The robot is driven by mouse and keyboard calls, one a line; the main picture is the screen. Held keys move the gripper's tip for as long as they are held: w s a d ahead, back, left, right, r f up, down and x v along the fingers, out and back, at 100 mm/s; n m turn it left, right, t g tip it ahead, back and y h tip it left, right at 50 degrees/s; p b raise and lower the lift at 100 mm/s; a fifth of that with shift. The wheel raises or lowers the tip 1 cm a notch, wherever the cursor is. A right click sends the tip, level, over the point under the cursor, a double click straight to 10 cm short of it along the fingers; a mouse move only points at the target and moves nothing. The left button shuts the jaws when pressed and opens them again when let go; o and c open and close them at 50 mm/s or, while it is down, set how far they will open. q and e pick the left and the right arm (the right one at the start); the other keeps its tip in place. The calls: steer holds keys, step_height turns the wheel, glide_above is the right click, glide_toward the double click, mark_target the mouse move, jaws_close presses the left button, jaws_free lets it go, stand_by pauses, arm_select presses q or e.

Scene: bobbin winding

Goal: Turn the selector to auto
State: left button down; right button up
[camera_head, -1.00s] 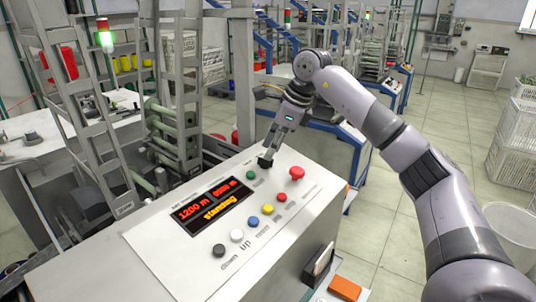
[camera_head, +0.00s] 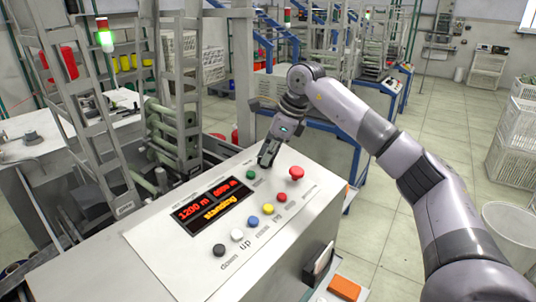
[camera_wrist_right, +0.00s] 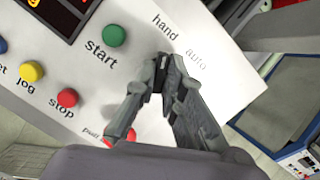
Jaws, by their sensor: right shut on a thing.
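The control panel (camera_head: 165,245) has a lit display (camera_head: 212,207) reading "1200 m" and "standing". My right gripper (camera_head: 266,163) is down at the panel's back edge, shut on the selector, a small dark knob mostly hidden between the fingers. In the right wrist view my right gripper (camera_wrist_right: 157,82) closes over this spot beside the printed words "hand" (camera_wrist_right: 165,27) and "auto" (camera_wrist_right: 196,53). Which word the knob points to cannot be told. The green start button (camera_head: 250,174) is just left of the fingers. My left gripper is not in view.
A red mushroom button (camera_head: 297,173) stands right of the gripper. Red (camera_head: 281,197), yellow (camera_head: 267,209), blue (camera_head: 253,222), white (camera_head: 237,235) and black (camera_head: 219,250) buttons line the panel's front. A metal rack (camera_head: 105,110) rises at left. An orange block (camera_head: 344,287) lies below the panel.

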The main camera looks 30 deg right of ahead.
steer(key=shift+m, duration=0.4)
jaws_close()
steer(key=m+p, duration=0.1)
steer(key=m, duration=0.3)
steer(key=shift+m+t+h, duration=0.3)
steer(key=shift+m+h, duration=0.1)
steer(key=m+h+p, duration=0.1)
steer(key=m, duration=0.5)
steer(key=shift+a+m, duration=0.15)
steer(key=shift+m, duration=0.15)
steer(key=o, duration=0.7)
jaws_free()
steer(key=v, duration=1.2)
steer(key=shift+a, duration=0.2)
